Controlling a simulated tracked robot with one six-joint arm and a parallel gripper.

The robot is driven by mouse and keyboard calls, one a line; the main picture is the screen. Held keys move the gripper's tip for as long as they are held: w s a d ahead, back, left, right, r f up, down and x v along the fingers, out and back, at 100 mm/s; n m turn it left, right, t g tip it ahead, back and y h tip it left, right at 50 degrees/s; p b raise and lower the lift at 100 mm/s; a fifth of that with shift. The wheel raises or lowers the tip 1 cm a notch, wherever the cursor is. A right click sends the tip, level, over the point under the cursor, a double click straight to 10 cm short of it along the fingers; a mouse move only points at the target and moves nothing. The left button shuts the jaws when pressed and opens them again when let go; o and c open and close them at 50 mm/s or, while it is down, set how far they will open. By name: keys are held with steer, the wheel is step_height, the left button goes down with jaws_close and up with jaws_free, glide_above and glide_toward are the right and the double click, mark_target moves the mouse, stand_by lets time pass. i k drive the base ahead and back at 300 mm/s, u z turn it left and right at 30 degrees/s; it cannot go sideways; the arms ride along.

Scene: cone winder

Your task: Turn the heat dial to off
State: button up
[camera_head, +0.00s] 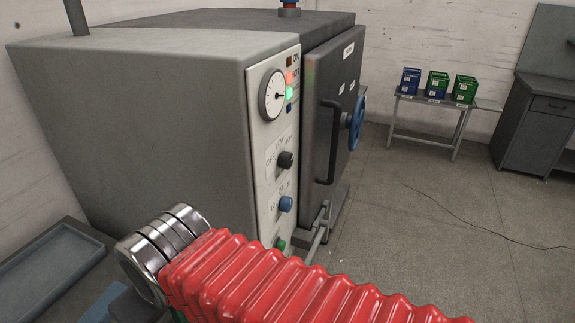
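The black dial (286,160) sits on the pale control panel (268,150) at the front of a large grey machine. Faint lettering around it seems to read OFF at its left and LOW above. I cannot tell where its pointer stands. A blue knob (286,204) is below it and a green button (281,244) lower still. My arm, in a red ribbed sleeve with metal rings, crosses the bottom of the view in front of the machine. My gripper's fingertips do not show, and nothing is seen touching the dial.
A round gauge (272,95) and lit red and green lamps are above the dial. A grey door (335,110) with a dark handle and blue handwheel (355,123) stands right of the panel. A grey tray (45,265) is lower left. Open floor lies right.

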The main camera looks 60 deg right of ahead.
mark_target(286, 158)
steer(key=u, duration=0.1)
steer(key=k, duration=1.2)
steer(key=z, duration=0.35)
steer(key=i, duration=0.95)
steer(key=z, duration=0.05)
